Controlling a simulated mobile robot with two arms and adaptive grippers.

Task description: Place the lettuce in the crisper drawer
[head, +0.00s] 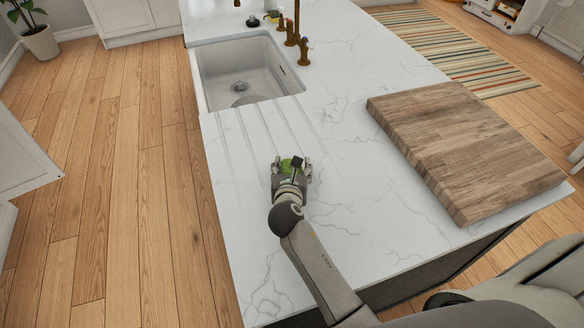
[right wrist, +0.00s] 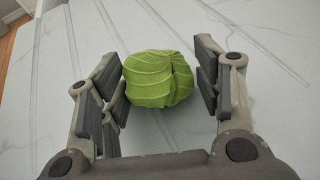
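The lettuce (right wrist: 158,80) is a round, light green head with pale veins. It rests on the white marble counter (head: 360,215), near the grooved drainboard in front of the sink. In the head view, the lettuce (head: 287,163) is partly hidden by my right gripper (head: 291,170), which reaches over it from the lower right. In the right wrist view, my right gripper's fingers (right wrist: 158,87) are apart on both sides of the lettuce. The left finger is close to it; a small gap shows at the right. The crisper drawer and my left gripper are not in view.
A white sink (head: 210,85) with a brass faucet (head: 291,32) lies beyond the lettuce. A thick wooden cutting board (head: 465,150) lies to the right on the counter. Open wooden floor (head: 120,200) runs along the left. A white panel (head: 20,155) stands at the left edge.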

